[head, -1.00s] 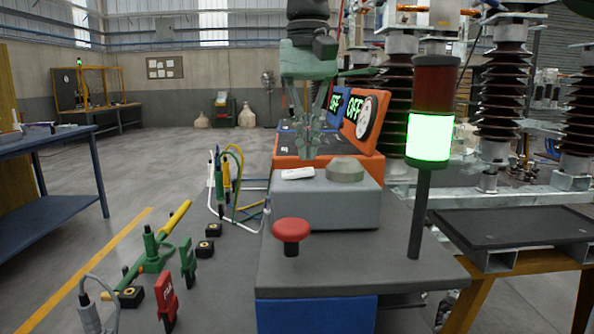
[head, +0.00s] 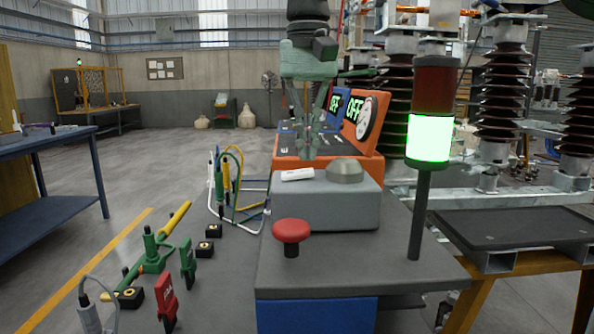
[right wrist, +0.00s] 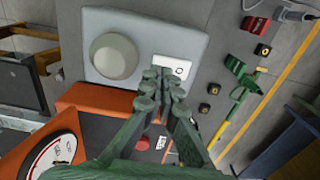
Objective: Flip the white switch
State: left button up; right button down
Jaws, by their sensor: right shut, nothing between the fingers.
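The white switch (head: 298,174) lies on top of a grey box (head: 328,206), left of a round grey-green dome (head: 345,170). In the right wrist view the switch (right wrist: 173,67) is a white plate with a small round mark, next to the large dome (right wrist: 114,56). My right gripper (head: 309,155) hangs just behind and above the switch, fingers pointing down. In the right wrist view its fingertips (right wrist: 162,78) are together and empty at the switch's edge, covering part of it. I cannot tell whether they touch it. My left gripper is not in view.
A red mushroom button (head: 291,231) stands in front of the box. A lit green signal tower (head: 429,138) rises at the right. An orange console (head: 365,168) with displays reading OFF stands behind.

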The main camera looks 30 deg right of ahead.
aim_at(307, 171)
jog(key=shift+f+b, duration=0.4)
jog(key=shift+f, duration=0.7)
dwell(0.5)
jog(key=shift+r, duration=0.1)
notch_tip(307, 171, up, 3)
jog(key=p, duration=0.3)
jog(key=shift+r, duration=0.1)
jog(key=shift+r+p, duration=0.3)
jog(key=shift+r, duration=1.55)
